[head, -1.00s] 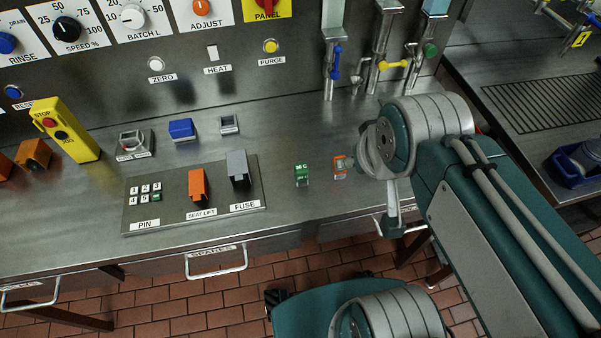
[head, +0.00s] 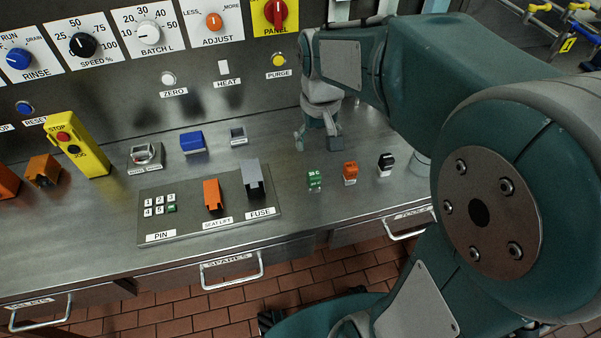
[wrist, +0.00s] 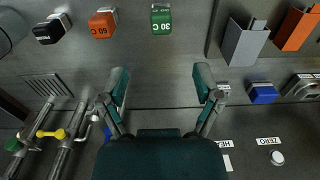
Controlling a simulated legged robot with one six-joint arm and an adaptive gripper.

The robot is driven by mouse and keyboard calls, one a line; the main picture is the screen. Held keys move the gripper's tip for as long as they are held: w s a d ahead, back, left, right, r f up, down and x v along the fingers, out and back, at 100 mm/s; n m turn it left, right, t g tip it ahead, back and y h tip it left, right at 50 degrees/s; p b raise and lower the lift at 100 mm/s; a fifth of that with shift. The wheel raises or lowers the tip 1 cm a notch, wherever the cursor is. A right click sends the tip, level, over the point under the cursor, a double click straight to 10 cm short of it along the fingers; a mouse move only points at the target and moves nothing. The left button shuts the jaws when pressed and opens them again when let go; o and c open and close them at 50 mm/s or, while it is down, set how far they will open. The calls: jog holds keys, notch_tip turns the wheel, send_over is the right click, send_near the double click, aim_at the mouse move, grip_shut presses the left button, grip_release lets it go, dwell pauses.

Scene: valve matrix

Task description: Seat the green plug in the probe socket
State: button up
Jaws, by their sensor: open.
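The green plug (head: 314,180), a small block marked 30 C, stands on the steel counter; it also shows at the top of the wrist view (wrist: 161,20). My gripper (head: 317,137) hangs above the counter behind the plug. A small grey square fitting (head: 238,136) sits on the counter right of a blue block. A larger grey fitting (head: 147,155) with a small label lies farther left. I cannot read which one is the probe socket.
An orange plug (head: 350,173) and a black plug (head: 386,164) stand right of the green one. Left of it is a raised panel (head: 190,222) with orange and grey upright covers. The control wall stands behind, with pipes and taps (wrist: 60,125) nearby.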

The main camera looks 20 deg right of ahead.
aim_at(314, 173)
jog(key=shift+w+a+f, duration=0.1)
jog(key=shift+w+f, duration=0.1)
jog(key=shift+f, duration=0.45)
notch_tip(314, 173, down, 10)
jog(key=shift+s, duration=0.1)
grip_shut()
